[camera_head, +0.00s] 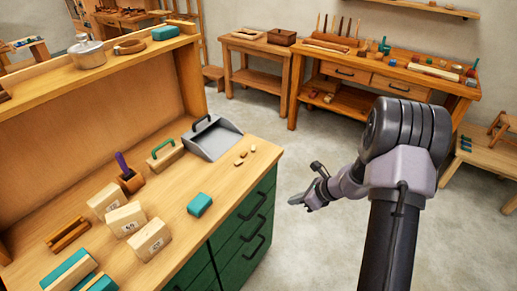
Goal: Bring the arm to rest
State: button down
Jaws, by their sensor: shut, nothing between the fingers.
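My arm comes up from the lower right of the head view. My gripper (297,200) hangs in the air over the open floor, just right of the workbench (165,215) with the green drawers. It points left and is small in the picture. Its fingers look closed together, with nothing held between them. It appears apart from the bench and the drawer handles.
A drawer table (375,75) stands behind. Grey floor (300,245) between is clear.

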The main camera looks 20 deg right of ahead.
jog(key=s+a+r+n+g, duration=0.1)
jog(key=s+a+r+n, duration=0.45)
jog(key=r, duration=0.55)
jog(key=s+a+r+n, duration=0.3)
jog(key=a+r+n, duration=0.45)
jog(key=r, duration=0.25)
jog(key=s+a+r+n+h, duration=0.1)
jog(key=s+r+n, duration=0.1)
jog(key=s, duration=0.4)
jog(key=s+a+r+n+h, duration=0.1)
jog(key=s+r+n, duration=0.1)
jog(key=s+n, duration=0.3)
jog(key=s+a+r+n+t+h, duration=0.1)
jog(key=s+a+r+n, duration=0.1)
jog(key=s, duration=0.5)
jog(key=shift+r+n, duration=0.6)
jog(key=shift+n, duration=0.2)
